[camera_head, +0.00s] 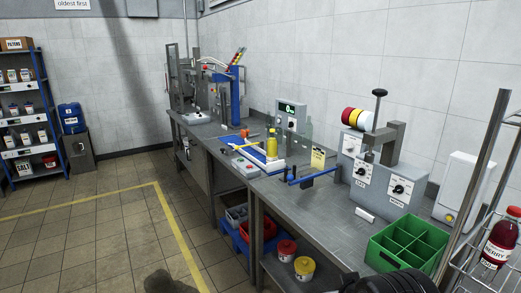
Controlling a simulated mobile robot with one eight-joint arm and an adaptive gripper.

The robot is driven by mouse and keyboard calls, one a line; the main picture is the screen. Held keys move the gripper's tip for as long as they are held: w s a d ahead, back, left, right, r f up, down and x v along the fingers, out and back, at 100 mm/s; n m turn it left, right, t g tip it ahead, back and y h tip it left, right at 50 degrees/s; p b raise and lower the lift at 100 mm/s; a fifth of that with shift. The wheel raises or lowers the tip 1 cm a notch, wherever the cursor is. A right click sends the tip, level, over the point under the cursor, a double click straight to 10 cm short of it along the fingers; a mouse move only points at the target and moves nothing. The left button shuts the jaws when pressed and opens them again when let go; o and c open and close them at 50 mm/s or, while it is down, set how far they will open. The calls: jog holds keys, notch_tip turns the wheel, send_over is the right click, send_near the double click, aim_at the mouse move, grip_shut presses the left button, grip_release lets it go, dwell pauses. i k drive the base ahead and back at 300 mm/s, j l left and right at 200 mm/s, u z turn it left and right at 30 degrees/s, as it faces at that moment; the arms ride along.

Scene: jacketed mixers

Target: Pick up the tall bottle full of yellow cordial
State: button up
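A tall bottle of yellow liquid (272,147) stands upright on the long metal workbench (333,207), near its middle. It is small in this view, and no label can be read on it. It stands beside a blue and white flat item (254,153), and I cannot tell whether it stands on it. My gripper's fingertips do not show. A black ribbed shape at the bottom edge, right of centre, may be part of my arm. It is well nearer than the bottle and apart from it.
Clear bottles (308,131) and a scale display (291,115) stand behind the bottle. A blue-handled clamp (315,177), a grey mixer (380,180) and a green divided crate (407,244) are nearer. A wire rack (474,262) holds a red bottle (502,240). The floor at left is clear.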

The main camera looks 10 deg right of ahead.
aim_at(272, 142)
jog(key=i+j, duration=0.1)
jog(key=i, duration=0.35)
jog(key=i+j+z, duration=0.1)
jog(key=i, duration=0.4)
jog(key=i+j+z, duration=0.1)
jog(key=i, duration=0.35)
jog(key=i+j, duration=0.3)
jog(key=i, duration=0.15)
jog(key=i+j+z, duration=0.1)
jog(key=i, duration=0.35)
jog(key=i+j, duration=0.3)
jog(key=i, duration=0.15)
jog(key=z, duration=0.05)
